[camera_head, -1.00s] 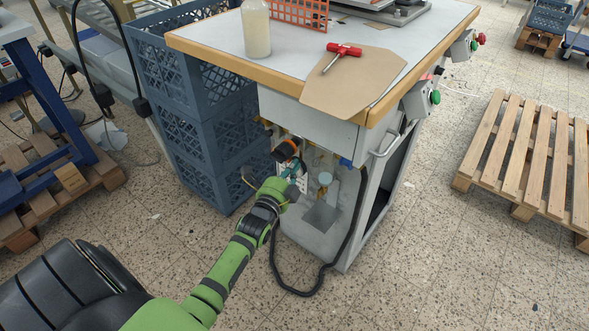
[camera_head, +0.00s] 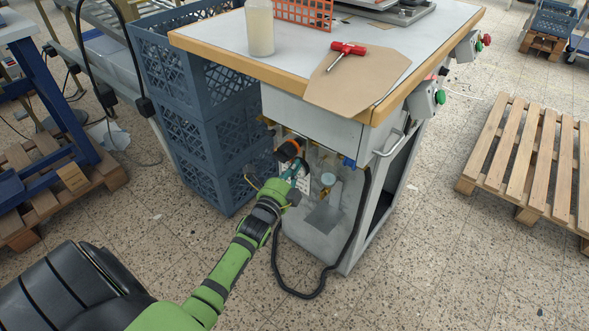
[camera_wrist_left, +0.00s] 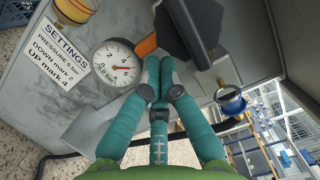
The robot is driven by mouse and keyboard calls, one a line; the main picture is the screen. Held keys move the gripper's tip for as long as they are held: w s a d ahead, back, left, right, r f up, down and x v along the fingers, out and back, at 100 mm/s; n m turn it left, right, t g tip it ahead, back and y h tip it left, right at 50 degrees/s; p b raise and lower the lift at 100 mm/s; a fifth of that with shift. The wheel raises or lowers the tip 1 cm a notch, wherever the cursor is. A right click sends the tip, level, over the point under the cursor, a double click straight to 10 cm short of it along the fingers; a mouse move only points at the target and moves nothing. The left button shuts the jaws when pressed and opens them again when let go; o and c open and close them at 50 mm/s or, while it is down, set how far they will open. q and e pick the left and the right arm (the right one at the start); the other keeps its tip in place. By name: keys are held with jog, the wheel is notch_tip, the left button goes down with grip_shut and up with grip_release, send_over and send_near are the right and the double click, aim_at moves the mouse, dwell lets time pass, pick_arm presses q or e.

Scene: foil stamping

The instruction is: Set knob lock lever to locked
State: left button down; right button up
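A large black knob (camera_wrist_left: 190,30) is mounted on the grey machine panel, with an orange lever (camera_wrist_left: 146,45) beside it. In the head view the black and orange parts (camera_head: 289,149) show small under the table. My left gripper (camera_wrist_left: 161,72) has teal fingers that reach up to the knob and lever. Its two upper fingertips lie close together, just below the lever's end, with a third finger beneath them. Whether they touch the lever, or how far they are closed, I cannot tell. In the head view the left gripper (camera_head: 291,173) is in front of the panel. My right gripper is not in view.
A pressure gauge (camera_wrist_left: 117,62) and a settings label (camera_wrist_left: 62,50) are left of the fingers. A blue-ringed fitting (camera_wrist_left: 230,100) is at right. A black hose (camera_head: 318,293) hangs below. Blue crates (camera_head: 207,145) stand close to the left of the machine table (camera_head: 232,57).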

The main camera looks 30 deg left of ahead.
pick_arm(q)
jog(key=shift+w+a+m+t+h+b, duration=0.1)
jog(key=shift+a+m+t+h+b, duration=0.55)
jog(key=shift+m+b, duration=1.55)
jog(key=shift+w+a+m+t+h+b, duration=0.25)
jog(key=shift+a+m+b, duration=0.85)
jog(key=shift+m+b, duration=1.1)
jog(key=shift+s+a+m+t+h+b, duration=0.1)
jog(key=shift+a+m+t+h+b, duration=0.55)
jog(key=shift+m+b, duration=1.55)
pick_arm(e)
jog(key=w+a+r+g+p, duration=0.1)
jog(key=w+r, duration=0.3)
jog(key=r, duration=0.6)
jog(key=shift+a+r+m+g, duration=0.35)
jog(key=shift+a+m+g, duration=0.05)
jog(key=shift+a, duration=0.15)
pick_arm(q)
jog(key=shift+a+m+g, duration=0.2)
jog(key=shift+m+g, duration=0.15)
jog(key=shift+m, duration=0.25)
jog(key=shift+f, duration=0.15)
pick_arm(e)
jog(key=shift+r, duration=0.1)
